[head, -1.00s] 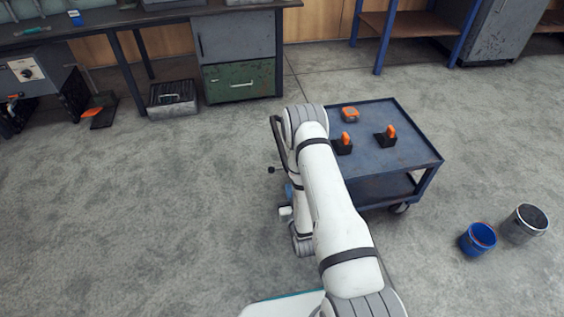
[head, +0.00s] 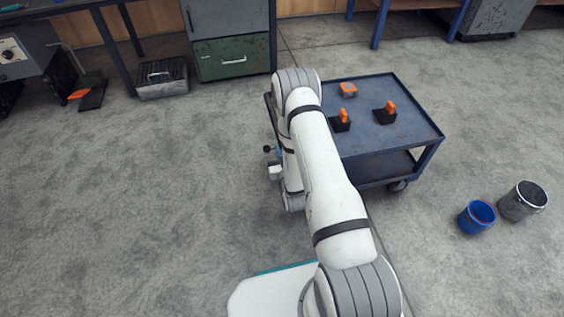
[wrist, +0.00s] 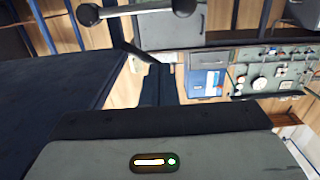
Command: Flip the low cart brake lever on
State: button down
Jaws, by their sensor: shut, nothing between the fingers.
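The low blue cart (head: 365,150) stands right of my arm in the head view. A small black ball knob (head: 267,149) shows low beside its left side, partly behind my arm. The dark blue cart (wrist: 45,95) fills the left of the wrist view. My arm hides the gripper in the head view.
The cart top carries two black blocks with orange levers (head: 342,120) (head: 386,112) and an orange-grey box (head: 348,89). A blue bucket (head: 477,216) and a grey bucket (head: 523,200) stand to the right.

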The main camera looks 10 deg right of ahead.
jog(key=w+f+b, duration=0.3)
jog(key=w+f, duration=0.1)
jog(key=shift+w, duration=0.25)
jog(key=shift+a+f, duration=0.1)
jog(key=shift+a, duration=0.05)
